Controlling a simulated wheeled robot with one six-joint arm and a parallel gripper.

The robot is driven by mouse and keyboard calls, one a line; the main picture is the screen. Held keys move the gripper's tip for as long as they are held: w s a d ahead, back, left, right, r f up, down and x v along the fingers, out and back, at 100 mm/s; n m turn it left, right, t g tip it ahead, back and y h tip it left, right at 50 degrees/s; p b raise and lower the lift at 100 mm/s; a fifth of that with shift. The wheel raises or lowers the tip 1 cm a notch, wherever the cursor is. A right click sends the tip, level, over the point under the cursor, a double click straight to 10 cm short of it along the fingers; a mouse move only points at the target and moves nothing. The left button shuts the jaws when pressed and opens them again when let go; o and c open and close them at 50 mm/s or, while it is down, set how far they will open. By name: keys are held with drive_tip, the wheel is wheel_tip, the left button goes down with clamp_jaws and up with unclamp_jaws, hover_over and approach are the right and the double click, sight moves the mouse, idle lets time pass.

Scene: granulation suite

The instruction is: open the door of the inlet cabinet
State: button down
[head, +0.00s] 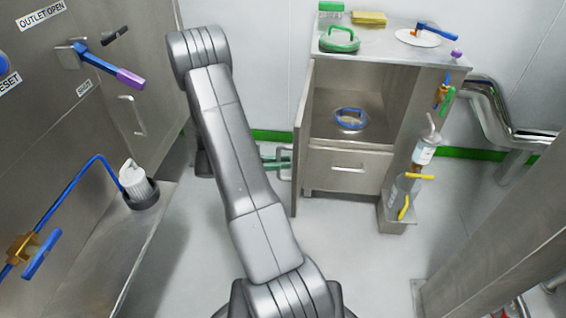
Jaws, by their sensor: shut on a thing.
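The steel cabinet (398,99) stands at the back right; I take it to be the inlet cabinet, as no label on it is readable. Its door (302,140) is swung open on the left side, seen nearly edge-on, with a bar handle (286,165) on its outer face. My arm reaches forward and bends down left of the door, hiding much of my gripper (279,162). The greenish fingers show at the handle and are shut on it. A blue ring-shaped item (350,118) lies inside the open compartment.
A drawer (348,168) is below the compartment. A green-handled lid (340,39) and yellow pad (369,18) are on top. A bottle (423,150) stands at the right side. A steel panel with a purple-tipped lever (128,78) is at left. Floor ahead is clear.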

drive_tip(key=shift+s+f, duration=0.1)
drive_tip(key=shift+s, duration=0.05)
drive_tip(key=c, duration=1.5)
unclamp_jaws()
drive_tip(key=shift+c, duration=0.2)
drive_tip(key=shift+a, duration=0.1)
drive_tip(key=a+p, duration=0.1)
drive_tip(key=a, duration=1)
drive_tip(key=shift+s+a, duration=0.4)
drive_tip(key=shift+s, duration=0.05)
drive_tip(key=d, duration=0.7)
drive_tip(key=w+d+b, duration=0.1)
drive_tip(key=d, duration=0.3)
drive_tip(key=shift+d, duration=0.75)
